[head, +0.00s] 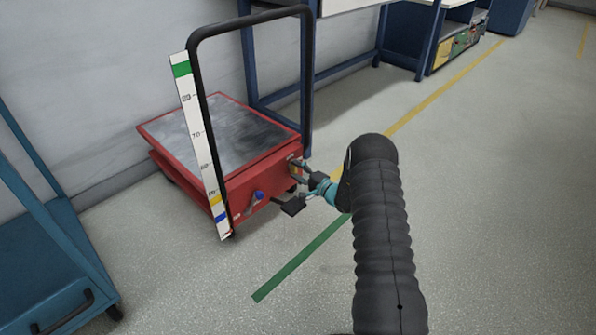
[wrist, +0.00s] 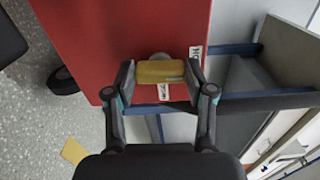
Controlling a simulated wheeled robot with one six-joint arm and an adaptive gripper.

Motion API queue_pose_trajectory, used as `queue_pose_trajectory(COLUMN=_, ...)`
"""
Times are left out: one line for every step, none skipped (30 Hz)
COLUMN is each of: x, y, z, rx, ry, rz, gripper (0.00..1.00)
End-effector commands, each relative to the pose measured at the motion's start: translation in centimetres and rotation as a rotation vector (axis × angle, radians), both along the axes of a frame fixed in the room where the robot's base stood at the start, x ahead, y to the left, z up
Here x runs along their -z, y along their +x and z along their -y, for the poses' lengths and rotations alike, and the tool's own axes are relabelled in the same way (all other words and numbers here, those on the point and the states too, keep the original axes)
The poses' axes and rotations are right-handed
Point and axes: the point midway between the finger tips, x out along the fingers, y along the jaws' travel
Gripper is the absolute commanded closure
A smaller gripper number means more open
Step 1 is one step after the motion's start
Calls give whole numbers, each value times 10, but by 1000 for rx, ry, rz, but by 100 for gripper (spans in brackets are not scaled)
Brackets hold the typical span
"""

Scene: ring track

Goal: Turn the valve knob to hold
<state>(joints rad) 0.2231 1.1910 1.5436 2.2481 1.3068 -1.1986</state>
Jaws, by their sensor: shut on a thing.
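The valve knob (wrist: 160,72) is a yellow bar on the red face of the lift cart (head: 262,185). In the wrist view it lies roughly level across the picture, between the two fingers. My gripper (wrist: 160,78) is shut on it, one finger at each end. White labels sit beside the knob: one at its upper right (wrist: 195,50), beginning "HO", and one just below it (wrist: 163,92), partly covered. In the head view my gripper (head: 301,175) is at the right end of the cart's front face and mostly hides the knob.
The cart has a black push handle (head: 308,80), a white height scale (head: 199,135), a blue knob (head: 259,195) and a black pedal (head: 293,205). A blue trolley (head: 45,260) stands at left, a workbench (head: 330,75) behind. The floor to the right is open.

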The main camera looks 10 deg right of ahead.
Motion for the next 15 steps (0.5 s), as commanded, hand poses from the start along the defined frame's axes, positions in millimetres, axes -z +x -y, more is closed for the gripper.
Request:
queue_pose_trajectory(x=0, y=1, z=2, rx=4, ry=-14, rz=11, gripper=81)
queue_pose_trajectory(x=0, y=1, z=2, rx=4, ry=-21, rz=16, gripper=81)
queue_pose_trajectory(x=0, y=1, z=2, rx=4, ry=-31, rz=24, gripper=81)
queue_pose_trajectory(x=0, y=1, z=2, rx=4, ry=-37, rz=28, gripper=81)
queue_pose_trajectory(x=0, y=1, z=2, rx=4, ry=-42, rz=31, gripper=81)
queue_pose_trajectory(x=0, y=1, z=2, rx=4, ry=-46, rz=35, gripper=81)
queue_pose_trajectory(x=0, y=1, z=2, rx=4, ry=-51, rz=38, gripper=81)
queue_pose_trajectory(x=0, y=1, z=2, rx=4, ry=-54, rz=40, gripper=81)
queue_pose_trajectory(x=0, y=1, z=2, rx=4, ry=-57, rz=42, gripper=81)
queue_pose_trajectory(x=0, y=1, z=2, rx=4, ry=-59, rz=44, gripper=81)
queue_pose_trajectory(x=0, y=1, z=2, rx=4, ry=-59, rz=44, gripper=81)
queue_pose_trajectory(x=0, y=1, z=2, rx=4, ry=-60, rz=45, gripper=81)
queue_pose_trajectory(x=0, y=1, z=2, rx=4, ry=-61, rz=45, gripper=81)
queue_pose_trajectory(x=0, y=1, z=2, rx=4, ry=-61, rz=45, gripper=81)
queue_pose_trajectory(x=0, y=1, z=2, rx=4, ry=-61, rz=45, gripper=81)
